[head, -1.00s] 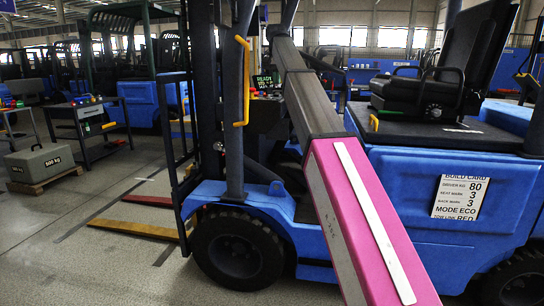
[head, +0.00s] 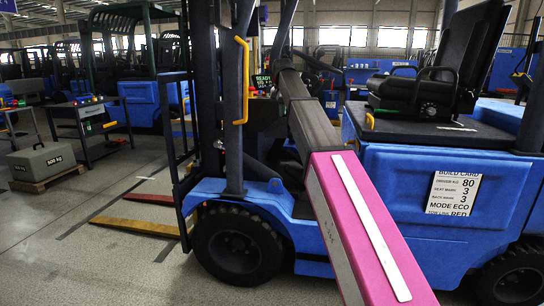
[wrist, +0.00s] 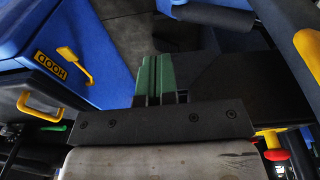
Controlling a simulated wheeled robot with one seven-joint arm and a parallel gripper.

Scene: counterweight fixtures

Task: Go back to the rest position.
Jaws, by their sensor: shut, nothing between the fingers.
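My arm, with its pink section, reaches into the open cab of a blue forklift (head: 400,200) in the head view. Its far end runs behind the front mast, and my gripper cannot be made out there. In the wrist view my gripper (wrist: 150,62) shows as green pads close together beyond a dark bracket. It is shut, with nothing visible held. A blue panel marked HOOD (wrist: 70,50) with a yellow handle (wrist: 75,68) lies to its left.
The black seat (head: 440,85) and a white build card (head: 455,193) are on the forklift's right side. A yellow grab bar (head: 241,80) stands by the mast. A grey weight (head: 40,161) and a work table (head: 90,115) are at left.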

